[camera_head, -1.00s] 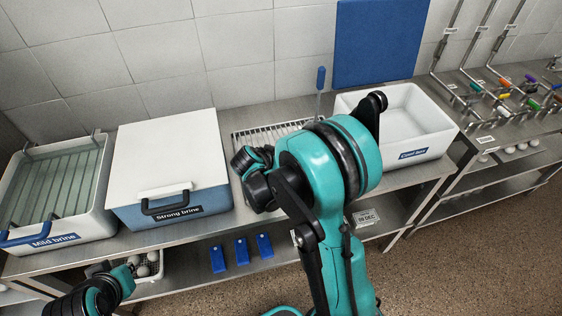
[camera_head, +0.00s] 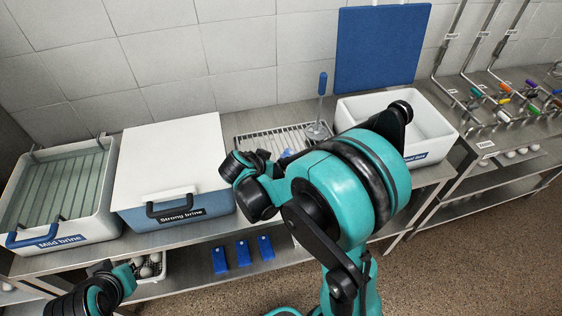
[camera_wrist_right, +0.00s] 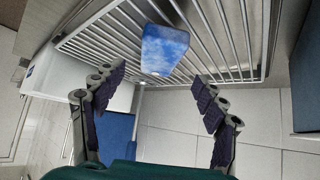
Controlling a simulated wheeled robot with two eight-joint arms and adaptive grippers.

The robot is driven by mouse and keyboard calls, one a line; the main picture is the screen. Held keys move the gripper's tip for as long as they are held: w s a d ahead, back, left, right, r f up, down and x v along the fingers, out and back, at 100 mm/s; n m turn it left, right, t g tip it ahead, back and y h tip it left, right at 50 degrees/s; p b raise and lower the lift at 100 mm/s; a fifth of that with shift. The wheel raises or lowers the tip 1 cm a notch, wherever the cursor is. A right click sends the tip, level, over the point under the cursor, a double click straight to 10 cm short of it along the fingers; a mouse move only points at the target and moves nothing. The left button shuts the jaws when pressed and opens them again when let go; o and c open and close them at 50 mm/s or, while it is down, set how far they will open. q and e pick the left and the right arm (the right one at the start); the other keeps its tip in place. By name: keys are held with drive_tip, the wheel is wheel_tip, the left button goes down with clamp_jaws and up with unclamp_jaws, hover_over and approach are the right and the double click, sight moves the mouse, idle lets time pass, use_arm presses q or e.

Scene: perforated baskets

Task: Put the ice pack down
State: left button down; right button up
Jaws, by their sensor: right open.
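The ice pack (camera_wrist_right: 164,50) is a blue, cloudy-patterned block lying on the wire rack (camera_wrist_right: 212,72) in the right wrist view. A small blue part of the ice pack (camera_head: 287,153) shows on the rack (camera_head: 262,140) in the head view, beside my right arm. My right gripper (camera_wrist_right: 157,85) is open and empty, its two dark-padded fingers spread below the pack in the picture, with the pack beyond the fingertips and apart from them. In the head view my right arm hides this gripper. My left arm shows only at the lower left; its gripper is not visible.
A closed Strong brine box (camera_head: 170,165) stands left of the rack, and an open Mild brine tub (camera_head: 95,215) is further left. A white open tub (camera_head: 432,125) stands to the right. A blue-handled tool (camera_head: 322,85) stands upright behind the rack.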

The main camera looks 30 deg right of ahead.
drive_tip(key=s+a+r+n+y, duration=0.2)
drive_tip(key=s+a+r+n, duration=0.1)
drive_tip(key=s+n, duration=0.1)
drive_tip(key=s+a+r+n+t+y, duration=0.1)
drive_tip(key=s+a+r+n+y, duration=0.2)
drive_tip(key=s, duration=0.4)
drive_tip(key=s+a+r+n+t+y+p, duration=0.1)
drive_tip(key=s+a+r+n+y, duration=0.1)
drive_tip(key=s+a+r+n, duration=0.1)
drive_tip(key=shift+s+a+r+n+y, duration=0.25)
drive_tip(key=shift+s+a+n, duration=0.25)
drive_tip(key=shift+s+n, duration=0.55)
drive_tip(key=shift+s+f+m, duration=0.1)
drive_tip(key=shift+s+m, duration=0.1)
drive_tip(key=shift+m, duration=0.05)
